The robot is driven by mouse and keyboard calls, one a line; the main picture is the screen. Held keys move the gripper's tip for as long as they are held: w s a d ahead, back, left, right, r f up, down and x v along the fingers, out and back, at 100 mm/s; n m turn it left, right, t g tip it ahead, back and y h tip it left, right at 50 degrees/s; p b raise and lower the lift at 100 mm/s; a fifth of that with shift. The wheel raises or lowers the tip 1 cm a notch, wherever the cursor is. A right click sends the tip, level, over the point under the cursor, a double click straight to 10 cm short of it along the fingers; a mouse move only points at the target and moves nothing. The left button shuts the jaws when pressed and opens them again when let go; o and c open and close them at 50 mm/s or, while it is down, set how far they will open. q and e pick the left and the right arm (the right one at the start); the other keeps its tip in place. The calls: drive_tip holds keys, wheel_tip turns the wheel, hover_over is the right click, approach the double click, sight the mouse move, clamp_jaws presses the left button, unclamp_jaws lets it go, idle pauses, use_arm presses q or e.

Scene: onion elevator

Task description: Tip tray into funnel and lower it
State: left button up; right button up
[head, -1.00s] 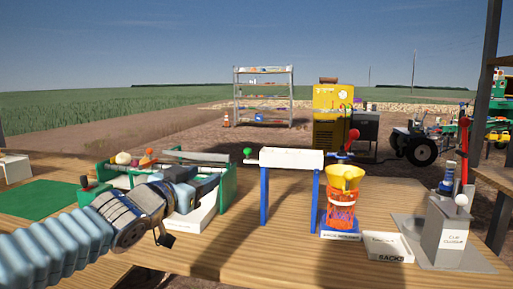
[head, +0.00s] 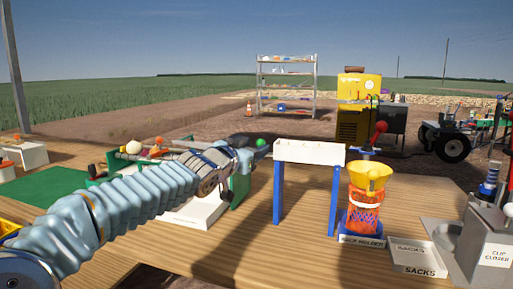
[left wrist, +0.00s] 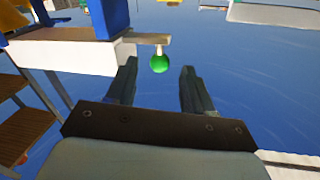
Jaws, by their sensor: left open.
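The white tray (head: 310,152) rests level on two blue posts (head: 334,200). A green ball knob (head: 261,143) sticks out from its left end. The yellow funnel (head: 370,177) stands right of the tray, above an orange net sack (head: 364,212). My left gripper (head: 257,140) is at the green knob, left of the tray. In the left wrist view my left gripper (left wrist: 157,76) is open, and the green knob (left wrist: 160,62) lies between or just beyond its fingertips, with a gap on both sides. The white tray (left wrist: 70,60) shows at the left there. My right gripper is out of view.
A green-sided crate (head: 110,165) with vegetables stands behind my left arm. A red ball handle (head: 381,127) rises behind the funnel. A sacks tray (head: 420,258) and a grey clip closer (head: 490,240) stand at the right. The table front is clear.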

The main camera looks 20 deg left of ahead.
use_arm(q)
drive_tip(key=shift+x, duration=1.15)
clamp_jaws()
